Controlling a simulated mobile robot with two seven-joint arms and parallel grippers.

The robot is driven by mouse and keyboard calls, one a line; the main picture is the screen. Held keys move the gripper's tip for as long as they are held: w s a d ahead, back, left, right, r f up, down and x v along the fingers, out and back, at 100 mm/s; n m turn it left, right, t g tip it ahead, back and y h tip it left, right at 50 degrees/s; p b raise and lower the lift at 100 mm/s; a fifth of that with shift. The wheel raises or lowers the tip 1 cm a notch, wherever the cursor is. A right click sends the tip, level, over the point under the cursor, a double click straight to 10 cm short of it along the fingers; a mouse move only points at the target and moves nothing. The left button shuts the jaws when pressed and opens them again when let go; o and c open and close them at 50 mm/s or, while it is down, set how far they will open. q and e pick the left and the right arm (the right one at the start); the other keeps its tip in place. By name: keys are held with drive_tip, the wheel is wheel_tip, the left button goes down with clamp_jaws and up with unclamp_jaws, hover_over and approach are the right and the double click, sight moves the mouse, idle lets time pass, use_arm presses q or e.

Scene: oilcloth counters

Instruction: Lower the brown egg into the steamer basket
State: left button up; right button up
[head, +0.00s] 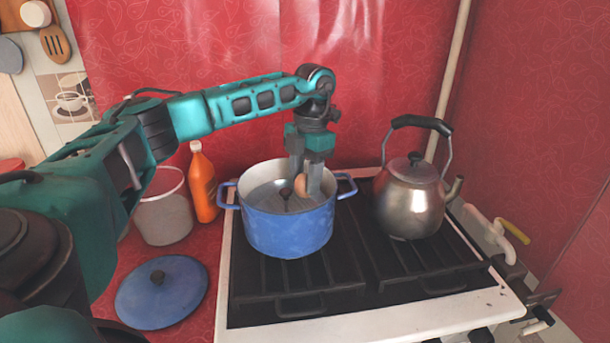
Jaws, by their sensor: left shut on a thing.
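A blue pot (287,232) with two side handles stands on the left part of the stove. Inside it is a light metal insert (265,197) with a dark upright knob, which looks like the steamer basket. My left gripper (308,184) points down into the pot, its fingertips below the rim level. It is shut on the brown egg (300,186), which is partly hidden by the fingers. I cannot tell whether the egg touches the basket. My right gripper is not in view.
A metal kettle (411,196) stands on the stove right of the pot. A blue lid (161,292) lies on the red counter at left. An orange bottle (203,187) and a whitish bucket (164,212) stand left of the pot.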

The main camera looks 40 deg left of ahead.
use_arm(q)
drive_tip(key=shift+f+b, duration=1)
drive_tip(key=shift+f, duration=1.2)
idle(0.7)
drive_tip(key=o, duration=0.8)
drive_tip(key=shift+c, duration=0.2)
drive_tip(key=r, duration=0.4)
drive_tip(key=w+r, duration=0.1)
drive_tip(key=r, duration=0.3)
drive_tip(key=r+p, duration=0.1)
drive_tip(key=r, duration=0.4)
drive_tip(key=shift+w+d, duration=0.1)
drive_tip(key=shift+w, duration=0.2)
drive_tip(key=shift+f, duration=0.1)
